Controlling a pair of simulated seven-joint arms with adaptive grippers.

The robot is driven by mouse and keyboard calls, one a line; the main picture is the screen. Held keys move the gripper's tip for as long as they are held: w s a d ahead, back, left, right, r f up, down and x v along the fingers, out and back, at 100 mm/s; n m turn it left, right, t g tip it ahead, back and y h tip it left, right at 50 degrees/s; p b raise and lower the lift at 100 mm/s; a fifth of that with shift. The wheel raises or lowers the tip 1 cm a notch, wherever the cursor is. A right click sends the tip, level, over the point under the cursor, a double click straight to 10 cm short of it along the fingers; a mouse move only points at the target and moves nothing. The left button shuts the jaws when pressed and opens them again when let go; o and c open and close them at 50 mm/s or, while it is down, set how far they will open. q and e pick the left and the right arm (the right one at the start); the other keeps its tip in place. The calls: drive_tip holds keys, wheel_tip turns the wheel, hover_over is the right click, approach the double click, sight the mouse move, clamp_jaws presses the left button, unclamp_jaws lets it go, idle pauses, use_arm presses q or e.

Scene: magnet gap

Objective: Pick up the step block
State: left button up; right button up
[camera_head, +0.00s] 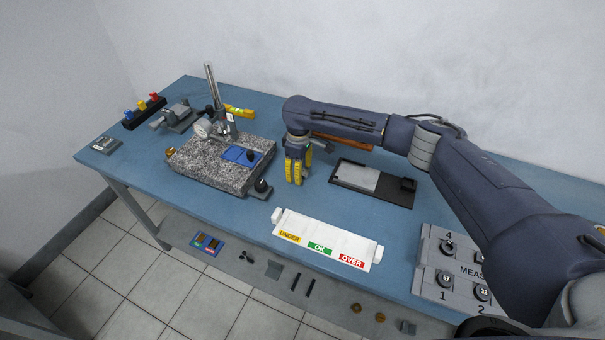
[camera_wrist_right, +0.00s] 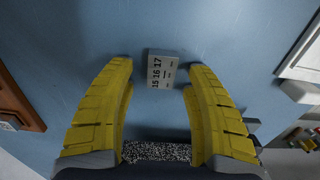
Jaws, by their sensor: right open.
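The step block (camera_wrist_right: 163,69) is a small light-grey block marked 15, 16 and 17. In the right wrist view it lies on the blue tabletop, between the fingertips as seen from the camera. Clear gaps show on both sides of it. My right gripper (camera_wrist_right: 160,72) has yellow fingers spread apart and is empty. In the head view this gripper (camera_head: 295,180) points down over the table, right of the granite plate, and I cannot make out the block there. Its height above the block is hard to tell. My left gripper is not in view.
The granite plate (camera_head: 205,172) with a dial gauge stand (camera_head: 212,95) and a blue piece (camera_head: 242,155) is left of the gripper. A black tray (camera_head: 399,197) is to the right. A white UNDER/OK/OVER rack (camera_head: 325,236) is in front. A grey numbered holder (camera_head: 430,262) is further right.

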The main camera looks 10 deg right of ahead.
clamp_jaws()
idle(0.3)
idle(0.3)
